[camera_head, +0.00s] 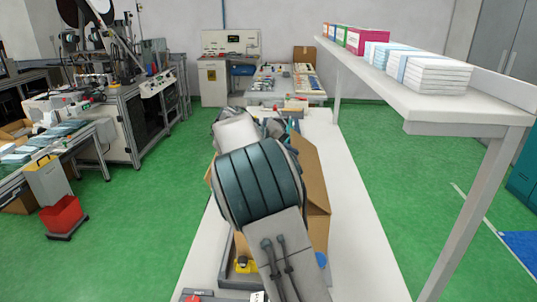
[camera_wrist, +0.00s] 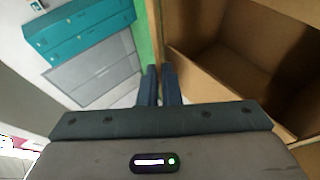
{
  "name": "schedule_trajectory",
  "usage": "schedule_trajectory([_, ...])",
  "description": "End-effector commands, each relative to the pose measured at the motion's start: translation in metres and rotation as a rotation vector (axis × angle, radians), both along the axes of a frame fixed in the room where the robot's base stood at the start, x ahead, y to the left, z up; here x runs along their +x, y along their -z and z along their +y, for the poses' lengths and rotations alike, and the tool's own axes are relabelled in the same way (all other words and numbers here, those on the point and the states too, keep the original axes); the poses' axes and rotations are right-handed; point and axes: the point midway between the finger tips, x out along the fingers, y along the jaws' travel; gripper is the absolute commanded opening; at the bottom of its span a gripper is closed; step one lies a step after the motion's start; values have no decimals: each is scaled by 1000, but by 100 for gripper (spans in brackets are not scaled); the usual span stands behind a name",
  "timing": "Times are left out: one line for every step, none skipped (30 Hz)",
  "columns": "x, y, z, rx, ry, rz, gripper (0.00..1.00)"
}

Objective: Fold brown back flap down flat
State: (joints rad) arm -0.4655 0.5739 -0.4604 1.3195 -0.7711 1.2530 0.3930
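An open brown cardboard box (camera_head: 317,190) stands on the white table, mostly hidden behind my arm in the head view. In the wrist view its open inside (camera_wrist: 235,45) fills the right side, with an inner flap or panel (camera_wrist: 215,85) at a slant. My gripper (camera_wrist: 160,72) is at the box's left edge in that view, with its two dark fingers close together and a narrow gap between them. A thin upright brown panel edge (camera_wrist: 155,35) runs down to the fingertips. It may be the back flap seen edge-on; I cannot tell whether the fingers pinch it.
A white shelf (camera_head: 420,100) with stacked packs (camera_head: 437,75) overhangs the table's right side. The white table (camera_head: 362,255) has bare room right of the box. Small parts and a yellow item (camera_head: 243,266) lie at its near left. Machines (camera_head: 125,110) stand at left.

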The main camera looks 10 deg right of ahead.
Motion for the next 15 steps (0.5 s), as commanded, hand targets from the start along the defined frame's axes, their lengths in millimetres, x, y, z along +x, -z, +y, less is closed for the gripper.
schedule_trajectory([0, 4, -5, -18, 12, 3, 0])
schedule_trajectory([0, 6, -6, -24, 16, 6, 0])
schedule_trajectory([1, 8, -6, -29, 19, 7, 0])
schedule_trajectory([1, 10, -5, -31, 20, 7, 0])
schedule_trajectory([1, 11, -4, -30, 20, 6, 0])
schedule_trajectory([2, 14, -2, -30, 20, 6, 0])
schedule_trajectory([2, 16, 0, -29, 20, 6, 0])
schedule_trajectory([3, 18, 2, -29, 19, 6, 0])
schedule_trajectory([4, 20, 4, -28, 18, 5, 0])
schedule_trajectory([4, 22, 6, -27, 17, 5, 0])
schedule_trajectory([5, 25, 8, -26, 15, 5, 0])
schedule_trajectory([5, 28, 11, -26, 14, 4, 0])
schedule_trajectory([6, 30, 14, -25, 13, 5, 0])
schedule_trajectory([6, 32, 15, -24, 11, 5, 0])
schedule_trajectory([6, 35, 17, -24, 12, 6, 0])
